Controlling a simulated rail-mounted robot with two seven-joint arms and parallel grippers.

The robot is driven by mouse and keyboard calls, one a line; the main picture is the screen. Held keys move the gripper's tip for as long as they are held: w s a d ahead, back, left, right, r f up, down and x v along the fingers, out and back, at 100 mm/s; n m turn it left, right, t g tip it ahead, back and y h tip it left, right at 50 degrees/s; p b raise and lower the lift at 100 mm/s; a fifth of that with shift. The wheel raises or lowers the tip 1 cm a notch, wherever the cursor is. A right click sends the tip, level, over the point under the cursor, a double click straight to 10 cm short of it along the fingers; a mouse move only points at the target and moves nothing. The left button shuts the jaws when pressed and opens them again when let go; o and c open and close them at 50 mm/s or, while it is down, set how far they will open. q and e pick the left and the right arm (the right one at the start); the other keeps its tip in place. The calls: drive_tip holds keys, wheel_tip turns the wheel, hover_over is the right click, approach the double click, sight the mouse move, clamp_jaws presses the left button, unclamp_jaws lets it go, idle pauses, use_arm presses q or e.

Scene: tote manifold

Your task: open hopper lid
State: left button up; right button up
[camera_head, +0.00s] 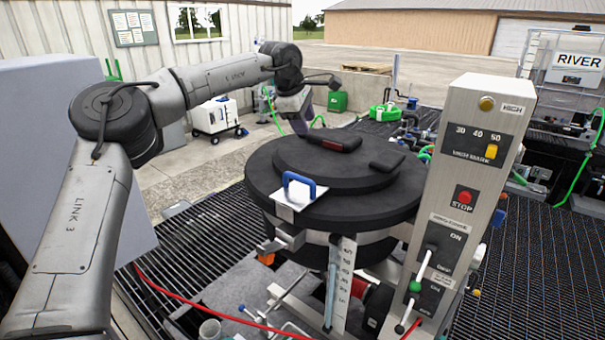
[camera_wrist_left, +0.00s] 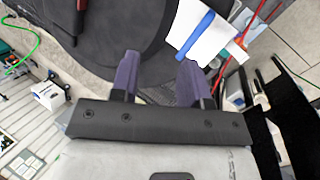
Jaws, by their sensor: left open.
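The hopper lid (camera_head: 350,210) is a wide black disc with a raised round top, lying flat and closed on the hopper (camera_head: 312,250). A blue handle (camera_head: 299,180) on a white plate stands at its front left edge; the handle also shows in the left wrist view (camera_wrist_left: 194,38), beyond and right of the fingertips. My left gripper (camera_head: 300,126) hangs over the lid's far left side, behind the blue handle and apart from it. In the left wrist view its two purple fingers (camera_wrist_left: 156,70) are spread, with nothing between them. My right gripper is not in view.
A black-and-red grip (camera_head: 340,141) lies on the lid top. A control column (camera_head: 460,180) with STOP button and levers stands close right of the hopper. A level gauge (camera_head: 341,285) stands in front. A red hose (camera_head: 190,309) crosses the lower left.

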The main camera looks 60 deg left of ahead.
sight(298, 177)
use_arm(q)
drive_tip(key=f+m+g, duration=0.1)
drive_tip(key=f, duration=0.4)
drive_tip(key=s+f+m+g+p, duration=0.1)
drive_tip(key=f, duration=0.4)
drive_tip(key=f+m+g+p, duration=0.1)
drive_tip(key=f, duration=0.4)
drive_tip(key=shift+s+a, duration=0.2)
drive_tip(key=shift+a, duration=0.05)
clamp_jaws()
drive_tip(key=shift+r, duration=0.1)
